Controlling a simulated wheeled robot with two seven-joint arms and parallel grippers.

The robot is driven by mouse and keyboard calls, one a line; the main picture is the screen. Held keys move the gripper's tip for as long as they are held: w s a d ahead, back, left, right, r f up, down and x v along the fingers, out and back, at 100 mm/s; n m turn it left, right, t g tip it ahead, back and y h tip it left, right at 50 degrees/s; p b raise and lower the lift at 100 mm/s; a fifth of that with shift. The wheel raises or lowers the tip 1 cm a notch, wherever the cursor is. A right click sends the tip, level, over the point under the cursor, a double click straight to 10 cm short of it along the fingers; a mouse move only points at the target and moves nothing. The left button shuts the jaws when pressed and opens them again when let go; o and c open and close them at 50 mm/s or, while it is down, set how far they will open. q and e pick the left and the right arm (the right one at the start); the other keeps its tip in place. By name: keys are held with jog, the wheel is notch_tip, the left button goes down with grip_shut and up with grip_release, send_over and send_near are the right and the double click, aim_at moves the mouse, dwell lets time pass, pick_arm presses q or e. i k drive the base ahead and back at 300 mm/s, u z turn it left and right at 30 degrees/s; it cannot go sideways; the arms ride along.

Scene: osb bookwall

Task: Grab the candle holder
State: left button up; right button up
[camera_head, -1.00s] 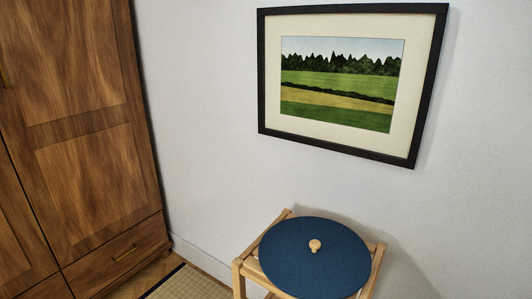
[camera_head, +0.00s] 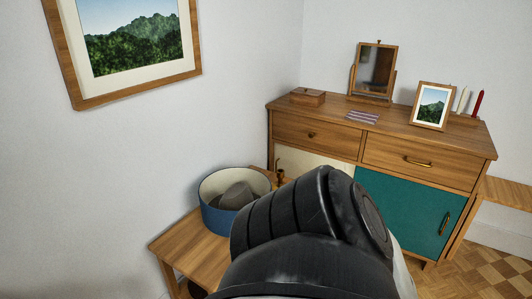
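Candles stand at the right end of the dresser top: a red one (camera_head: 478,103) and paler ones (camera_head: 462,100) beside it. Any holder at their base is mostly hidden behind a small framed picture (camera_head: 432,104). A small dark brown upright object (camera_head: 280,176) stands by the round blue box, in front of the dresser; it is too small to tell what it is. A large black part of my own arm fills the lower middle and hides part of the low table and dresser front. Neither gripper shows.
The wooden dresser (camera_head: 375,150) bears a mirror (camera_head: 375,70), a small wooden box (camera_head: 308,97) and a striped flat item (camera_head: 362,117). An open blue round box (camera_head: 225,220) with a grey hat (camera_head: 237,196) stands on a low wooden table (camera_head: 175,245). Parquet floor shows at lower right.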

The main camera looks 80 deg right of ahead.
aim_at(280, 179)
jog(key=z, duration=3.6)
jog(key=i, duration=2.7)
jog(key=u, duration=3.3)
